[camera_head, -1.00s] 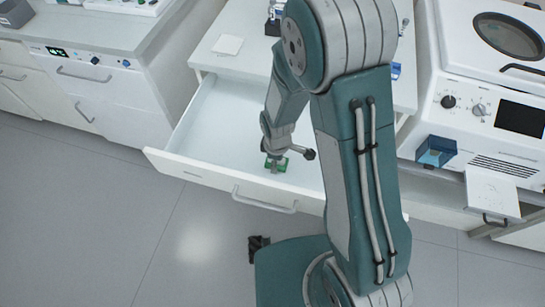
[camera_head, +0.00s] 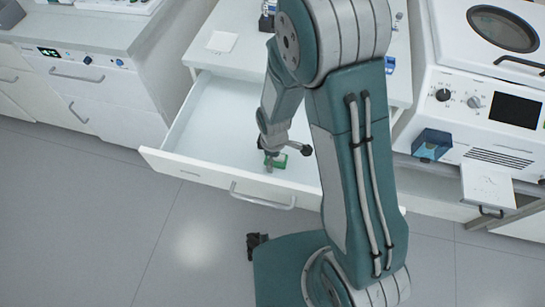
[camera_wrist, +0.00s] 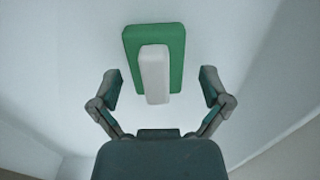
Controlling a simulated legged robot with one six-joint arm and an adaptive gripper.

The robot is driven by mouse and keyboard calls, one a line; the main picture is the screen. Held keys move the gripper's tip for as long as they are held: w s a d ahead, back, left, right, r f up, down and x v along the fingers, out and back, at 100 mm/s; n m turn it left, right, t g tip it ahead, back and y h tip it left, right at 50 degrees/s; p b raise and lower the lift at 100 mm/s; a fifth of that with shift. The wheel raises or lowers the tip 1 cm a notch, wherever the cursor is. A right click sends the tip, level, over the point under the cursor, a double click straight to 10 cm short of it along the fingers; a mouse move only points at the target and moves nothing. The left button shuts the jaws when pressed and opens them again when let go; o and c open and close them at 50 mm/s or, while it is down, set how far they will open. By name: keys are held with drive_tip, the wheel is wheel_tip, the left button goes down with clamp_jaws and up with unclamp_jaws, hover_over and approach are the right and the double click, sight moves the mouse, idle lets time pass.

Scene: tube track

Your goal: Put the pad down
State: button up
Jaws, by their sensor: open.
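The pad (camera_wrist: 175,48) is a green rectangular block with a raised white grip bar (camera_wrist: 155,75) on it. In the wrist view it lies on the white floor of the open drawer (camera_wrist: 255,60), with the bar partly between my fingers. My gripper (camera_wrist: 160,88) is open, one finger on each side of the bar and apart from it. In the head view the pad (camera_head: 281,161) shows as a small green patch in the drawer (camera_head: 215,110), near its front wall. My gripper (camera_head: 270,163) is just left of it and partly covers it.
The drawer front with its handle (camera_head: 262,197) stands out over the grey floor. A white square (camera_head: 222,41) lies on the counter above. A machine with dials (camera_head: 490,100) and a blue box (camera_head: 431,144) are at the right. The drawer's left part is empty.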

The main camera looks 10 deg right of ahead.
wheel_tip(320, 180, up, 11)
drive_tip(key=s+d+r+m+t, duration=0.2)
drive_tip(key=s+d+r+m, duration=0.1)
drive_tip(key=r, duration=0.4)
drive_tip(key=s+d+r+m+t, duration=0.1)
drive_tip(key=s+d+r+m, duration=0.3)
drive_tip(key=s+r+m, duration=0.1)
drive_tip(key=s+d+r+m+t, duration=0.2)
drive_tip(key=s+d+r+m, duration=0.2)
drive_tip(key=r, duration=0.6)
drive_tip(key=shift+s+m+t, duration=0.3)
drive_tip(key=shift+s+m, duration=0.05)
drive_tip(key=shift+m, duration=0.65)
drive_tip(key=shift+o, duration=0.2)
drive_tip(key=shift+w+r, duration=0.1)
